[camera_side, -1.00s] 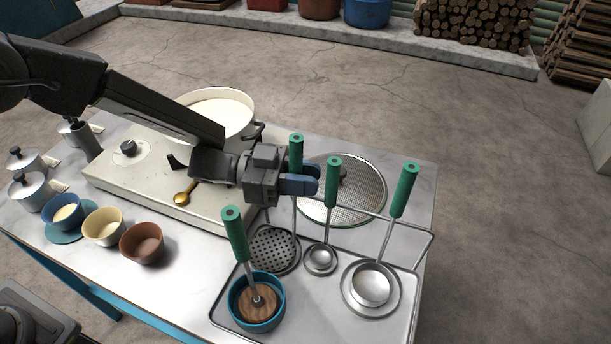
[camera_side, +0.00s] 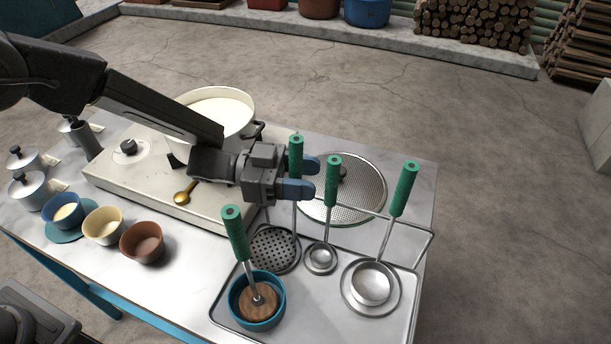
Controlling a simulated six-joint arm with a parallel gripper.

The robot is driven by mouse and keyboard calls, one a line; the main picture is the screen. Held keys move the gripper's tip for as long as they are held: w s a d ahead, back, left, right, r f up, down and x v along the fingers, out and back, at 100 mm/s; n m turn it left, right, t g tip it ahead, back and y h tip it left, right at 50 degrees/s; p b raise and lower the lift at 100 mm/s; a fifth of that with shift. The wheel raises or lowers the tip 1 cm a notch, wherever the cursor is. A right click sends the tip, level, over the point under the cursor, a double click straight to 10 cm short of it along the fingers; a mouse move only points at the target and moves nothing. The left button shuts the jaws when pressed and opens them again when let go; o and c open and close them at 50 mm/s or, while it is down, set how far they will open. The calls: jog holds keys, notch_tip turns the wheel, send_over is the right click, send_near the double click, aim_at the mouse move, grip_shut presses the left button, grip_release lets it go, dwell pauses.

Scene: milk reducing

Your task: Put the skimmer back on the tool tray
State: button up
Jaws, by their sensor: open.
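The skimmer (camera_side: 274,249) is a perforated round disc with a long upright green handle. Its disc rests on the tool tray (camera_side: 330,314) at the tray's back left. My gripper (camera_side: 304,177) is open, with its blue fingers spread on either side of the skimmer's green handle. The handle stands between the fingers, and I cannot tell whether either finger touches it. The tray is a pale metal sheet with a raised wire rim.
A small ladle (camera_side: 320,257), a larger ladle (camera_side: 371,284) and a green-handled tool in a blue bowl (camera_side: 234,303) stand on the tray close around my gripper. A perforated lid (camera_side: 365,187) lies behind. A milk pot (camera_side: 247,107) sits on the stove at left.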

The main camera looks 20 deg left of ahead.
jog(key=v, duration=1.2)
jog(key=w+a+r+n+t+y, duration=0.3)
jog(key=a+r+n+t+y, duration=0.65)
jog(key=a+r+y, duration=0.35)
jog(key=s+a+f+n+g+y, duration=0.1)
jog(key=s+a+n+g+y, duration=0.1)
jog(key=s, duration=0.9)
jog(key=s+a+n+g+y, duration=0.2)
jog(key=s+a+n+g, duration=0.1)
jog(key=s, duration=0.8)
jog(key=n+g, duration=0.1)
jog(key=g, duration=0.1)
jog(key=shift+f+g+y, duration=0.3)
jog(key=shift+f+g, duration=0.05)
jog(key=shift+f, duration=0.05)
